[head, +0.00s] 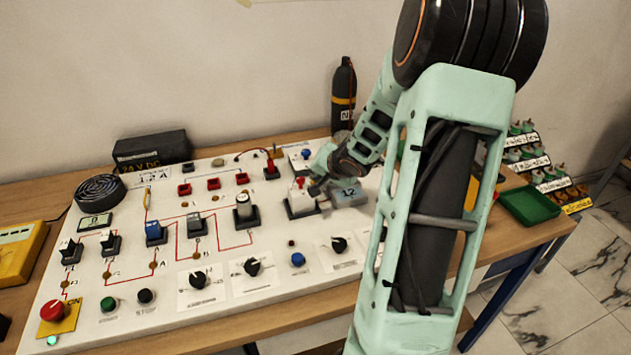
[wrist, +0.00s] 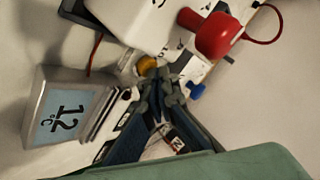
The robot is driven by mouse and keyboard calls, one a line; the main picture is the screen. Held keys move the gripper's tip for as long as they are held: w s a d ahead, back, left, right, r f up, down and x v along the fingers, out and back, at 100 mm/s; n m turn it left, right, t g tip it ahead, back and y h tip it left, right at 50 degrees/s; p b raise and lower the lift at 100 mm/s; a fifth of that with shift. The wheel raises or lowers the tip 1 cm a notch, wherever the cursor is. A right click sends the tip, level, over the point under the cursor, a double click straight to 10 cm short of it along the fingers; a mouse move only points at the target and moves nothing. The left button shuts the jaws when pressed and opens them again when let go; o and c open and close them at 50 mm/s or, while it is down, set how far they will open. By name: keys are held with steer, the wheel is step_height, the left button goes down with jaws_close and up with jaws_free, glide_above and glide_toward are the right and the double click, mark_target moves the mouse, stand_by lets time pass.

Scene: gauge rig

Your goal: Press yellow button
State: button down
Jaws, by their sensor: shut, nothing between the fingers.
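The yellow button (wrist: 147,66) shows in the wrist view as a small round orange-yellow cap beside a white box (wrist: 130,22). My gripper (wrist: 157,84) is shut and empty, with its fingertips very close to the button. I cannot tell whether they touch it. In the head view my gripper (head: 318,187) is low over the panel, between the box with a red lever (head: 300,182) and the grey display (head: 348,193). The yellow button is not visible in the head view, where the gripper and nearby parts crowd that spot.
The white panel (head: 120,240) carries several switches, knobs and buttons. In the wrist view, the display reading 12 (wrist: 58,117) stands left of my fingers and a large red part (wrist: 218,36) stands upper right. A black bottle (head: 344,95) and a green tray (head: 530,203) are behind and right.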

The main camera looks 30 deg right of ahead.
stand_by(0.4)
steer(key=shift+a+r+p, duration=0.1)
steer(key=shift+r+p, duration=0.8)
steer(key=shift+p, duration=0.35)
step_height(320, 180, up, 5)
steer(key=p, duration=0.6)
